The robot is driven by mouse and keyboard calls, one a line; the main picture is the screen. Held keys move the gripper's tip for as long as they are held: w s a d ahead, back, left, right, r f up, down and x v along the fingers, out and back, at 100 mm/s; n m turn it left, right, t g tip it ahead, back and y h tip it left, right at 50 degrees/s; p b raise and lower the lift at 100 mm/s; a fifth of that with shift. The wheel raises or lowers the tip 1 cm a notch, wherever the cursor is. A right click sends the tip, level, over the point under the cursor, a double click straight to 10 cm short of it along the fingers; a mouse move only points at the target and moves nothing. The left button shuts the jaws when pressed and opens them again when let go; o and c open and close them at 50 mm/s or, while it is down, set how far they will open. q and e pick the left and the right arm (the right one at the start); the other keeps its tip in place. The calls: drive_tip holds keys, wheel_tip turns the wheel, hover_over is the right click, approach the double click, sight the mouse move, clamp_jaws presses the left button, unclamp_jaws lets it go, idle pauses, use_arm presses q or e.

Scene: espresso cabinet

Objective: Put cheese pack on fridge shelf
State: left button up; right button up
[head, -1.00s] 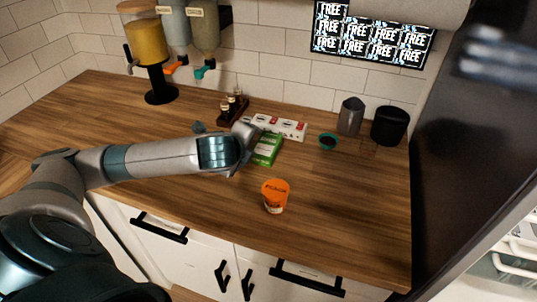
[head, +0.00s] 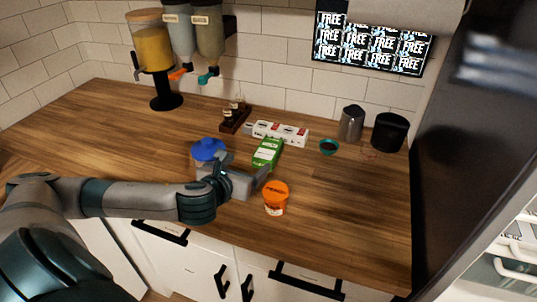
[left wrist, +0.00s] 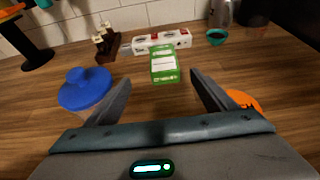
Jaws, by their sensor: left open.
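The fridge (head: 505,225) stands at the right edge, with white wire shelf parts (head: 515,250) partly in view. My right gripper is not in view.
A blue-lidded tub (head: 207,150) stands left of my gripper and an orange-lidded cup (head: 276,197) right of it. A white-and-red box (head: 281,133) lies behind the pack. A teal bowl (head: 329,147), metal pitcher (head: 351,124) and black container (head: 389,132) stand back right. The right counter is clear.

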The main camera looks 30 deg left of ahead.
sight(269, 149)
use_arm(q)
drive_tip(key=shift+w, duration=0.1)
drive_tip(key=p+x, duration=0.3)
drive_tip(key=x, duration=0.9)
drive_tip(key=shift+w, duration=0.15)
drive_tip(key=shift+w+f, duration=0.1)
drive_tip(key=shift+w, duration=0.15)
drive_tip(key=p+x, duration=0.1)
drive_tip(key=x, duration=0.2)
drive_tip(key=shift+w+d+f+p, duration=0.1)
drive_tip(key=shift+w+d+p, duration=0.1)
drive_tip(key=shift+w+p, duration=0.15)
drive_tip(key=shift+w+a+f, duration=0.1)
drive_tip(key=shift+w+f, duration=0.2)
drive_tip(key=shift+w, duration=0.05)
drive_tip(key=shift+c, duration=0.7)
